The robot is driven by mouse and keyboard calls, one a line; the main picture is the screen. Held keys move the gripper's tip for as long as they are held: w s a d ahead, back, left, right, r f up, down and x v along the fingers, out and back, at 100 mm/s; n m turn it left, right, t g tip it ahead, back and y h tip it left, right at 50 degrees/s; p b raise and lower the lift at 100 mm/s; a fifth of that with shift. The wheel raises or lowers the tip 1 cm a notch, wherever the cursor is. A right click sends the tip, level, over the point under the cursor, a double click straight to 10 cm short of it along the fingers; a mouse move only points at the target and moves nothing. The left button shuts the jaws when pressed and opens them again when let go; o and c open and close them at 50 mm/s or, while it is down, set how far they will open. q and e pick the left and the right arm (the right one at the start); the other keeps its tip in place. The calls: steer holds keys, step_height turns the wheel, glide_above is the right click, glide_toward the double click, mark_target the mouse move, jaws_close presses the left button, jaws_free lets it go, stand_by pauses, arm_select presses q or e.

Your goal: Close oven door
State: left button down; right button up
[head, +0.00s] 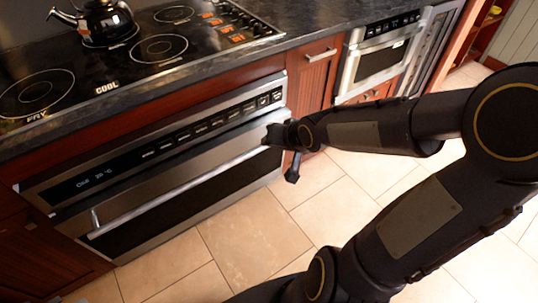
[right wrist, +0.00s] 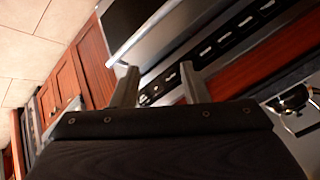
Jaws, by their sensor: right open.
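The oven door (head: 190,190) is the dark glass front with a silver frame under the cooktop, with a long silver bar handle (head: 185,184) across its upper part. It stands close to its frame; I cannot tell whether a small gap remains. It also shows in the right wrist view (right wrist: 125,18) at the top. My right gripper (head: 283,153) is beside the right end of the handle; contact is unclear. In the right wrist view its two fingers (right wrist: 158,85) are apart with nothing between them. My left gripper is not in view.
A control panel (head: 160,146) runs above the door. A black cooktop (head: 110,75) with a kettle (head: 103,20) is above it. A microwave (head: 381,58) is built in at the right among wooden cabinets (head: 312,80). The tiled floor (head: 250,240) in front is clear.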

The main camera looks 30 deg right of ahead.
steer(key=w+d+f+m+t+b, duration=0.35)
steer(key=f+b, duration=0.25)
steer(key=f, duration=0.2)
steer(key=w+d+f+m+t+b, duration=0.25)
steer(key=w+f+m+b, duration=0.2)
steer(key=f, duration=0.35)
steer(key=w+d+f+m+t+b, duration=0.3)
steer(key=w+f+b, duration=0.1)
steer(key=f+b, duration=0.35)
steer(key=shift+y, duration=0.3)
steer(key=w, duration=0.5)
steer(key=w+b, duration=0.1)
steer(key=w, duration=0.1)
steer(key=shift+w+a+f, duration=0.2)
steer(key=shift+f, duration=0.15)
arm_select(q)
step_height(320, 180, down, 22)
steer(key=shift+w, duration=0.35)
arm_select(e)
jaws_close()
